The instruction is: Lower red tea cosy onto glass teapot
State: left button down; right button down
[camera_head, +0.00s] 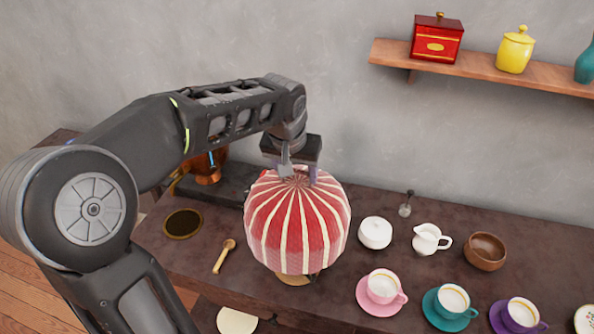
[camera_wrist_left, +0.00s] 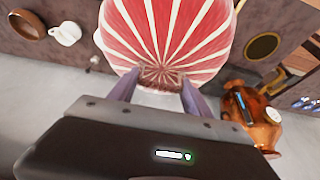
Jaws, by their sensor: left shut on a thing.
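The red tea cosy (camera_head: 297,225), with cream stripes, hangs upright over the counter in the head view. My left gripper (camera_head: 298,174) is shut on its gathered top from above. In the left wrist view, the fingers (camera_wrist_left: 160,88) sit on either side of the top of the cosy (camera_wrist_left: 170,30). The glass teapot cannot be made out; the cosy hides what is behind and beneath it. A tan round edge (camera_head: 293,280) shows below the cosy's lower rim. I cannot tell whether the cosy touches anything below.
A pink cup (camera_head: 383,286) stands in front right. A wooden spoon (camera_head: 223,257) lies left. A copper pot (camera_wrist_left: 253,115) stands near the wall.

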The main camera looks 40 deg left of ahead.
pick_arm(q)
jog(key=shift+f+b, duration=3.2)
jog(key=shift+f, duration=0.55)
jog(key=shift+f+b, duration=3)
jog(key=shift+f, duration=0.35)
jog(key=shift+f+b, duration=0.3)
jog(key=shift+b, duration=0.15)
